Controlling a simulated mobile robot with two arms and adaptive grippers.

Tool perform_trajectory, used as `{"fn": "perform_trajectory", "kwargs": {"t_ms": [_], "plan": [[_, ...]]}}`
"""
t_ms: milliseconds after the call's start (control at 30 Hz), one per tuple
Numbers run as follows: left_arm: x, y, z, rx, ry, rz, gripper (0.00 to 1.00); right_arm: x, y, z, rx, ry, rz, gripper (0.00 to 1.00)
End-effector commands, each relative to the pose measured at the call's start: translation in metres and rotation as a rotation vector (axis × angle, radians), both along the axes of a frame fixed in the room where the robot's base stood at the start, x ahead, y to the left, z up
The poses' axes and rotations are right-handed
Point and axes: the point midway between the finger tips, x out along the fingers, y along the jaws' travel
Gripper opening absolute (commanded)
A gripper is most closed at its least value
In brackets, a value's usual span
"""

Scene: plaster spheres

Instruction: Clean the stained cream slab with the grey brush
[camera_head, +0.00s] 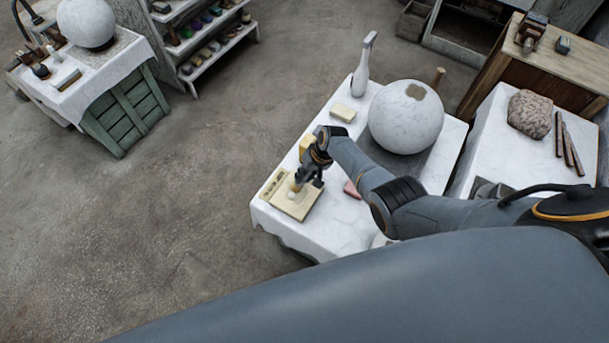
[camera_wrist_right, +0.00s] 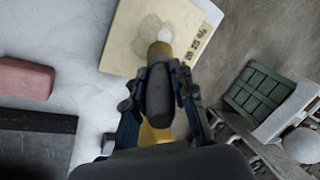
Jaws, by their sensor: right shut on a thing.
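The cream slab (camera_head: 299,208) lies flat near the front left corner of the white-covered table. In the right wrist view the slab (camera_wrist_right: 128,48) bears a grey-brown stain and a row of small dark marks along its right side. My right gripper (camera_head: 306,178) is above the slab, shut on the brush. The brush (camera_wrist_right: 160,90) has a dark grey handle, a gold-coloured collar and a pale tip. The tip is over the slab beside the stain; I cannot tell whether it touches. My left gripper is not in view.
A large pale sphere (camera_head: 400,125) with a stained top stands behind my right arm. Open floor (camera_head: 170,240) lies left; a side table (camera_head: 488,150) stands right.

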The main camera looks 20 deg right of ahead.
Motion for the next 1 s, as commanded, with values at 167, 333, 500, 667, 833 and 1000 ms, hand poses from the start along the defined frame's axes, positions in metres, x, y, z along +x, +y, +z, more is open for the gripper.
{"fn": "perform_trajectory", "kwargs": {"t_ms": [167,333,500,667,833,1000], "plan": [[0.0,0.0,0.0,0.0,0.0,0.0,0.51,0.0,0.0,0.0,0.0,0.0,0.0,0.0],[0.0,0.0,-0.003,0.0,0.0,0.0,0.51,0.0,0.0,-0.003,0.0,0.0,0.0,0.0],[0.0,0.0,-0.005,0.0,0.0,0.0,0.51,0.0,0.0,-0.005,0.0,-0.001,0.0,0.0],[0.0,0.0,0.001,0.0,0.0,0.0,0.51,-0.003,0.004,-0.002,0.001,0.001,0.0,0.0],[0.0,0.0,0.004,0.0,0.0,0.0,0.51,-0.006,0.009,-0.003,0.001,0.0,0.0,0.0],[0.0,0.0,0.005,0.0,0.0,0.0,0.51,-0.009,0.013,-0.004,0.001,-0.001,0.0,0.0]]}}
